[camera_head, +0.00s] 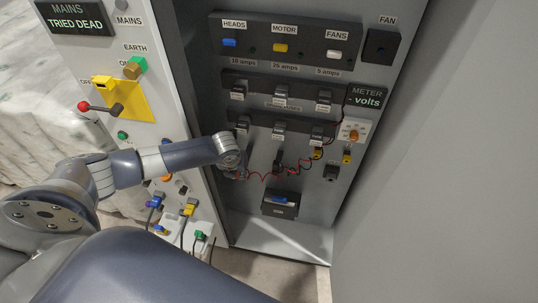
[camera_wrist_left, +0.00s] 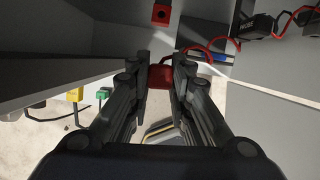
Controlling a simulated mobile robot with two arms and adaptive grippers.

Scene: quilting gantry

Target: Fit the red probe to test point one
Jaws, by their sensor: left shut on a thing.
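The red probe (camera_wrist_left: 161,82) is between the fingertips of my left gripper (camera_wrist_left: 160,72) in the left wrist view. The fingers are shut on it, and a red lead curves off to the right. A red square piece with a dark round centre (camera_wrist_left: 161,14) is ahead of the probe, with a clear gap between them. I cannot read any label on it. In the head view my left arm reaches into the open cabinet, and its wrist hides the fingers and probe. A coiled red lead (camera_head: 265,178) runs right from there. My right gripper is not in view.
The meter panel (camera_head: 354,131) with an orange knob is at the cabinet's right. Rows of black fuse holders (camera_head: 280,92) are above my wrist. A black box with a blue part (camera_head: 280,204) is below. Coloured plugs (camera_head: 189,208) and a red-knobbed lever (camera_head: 84,106) are on the left panel.

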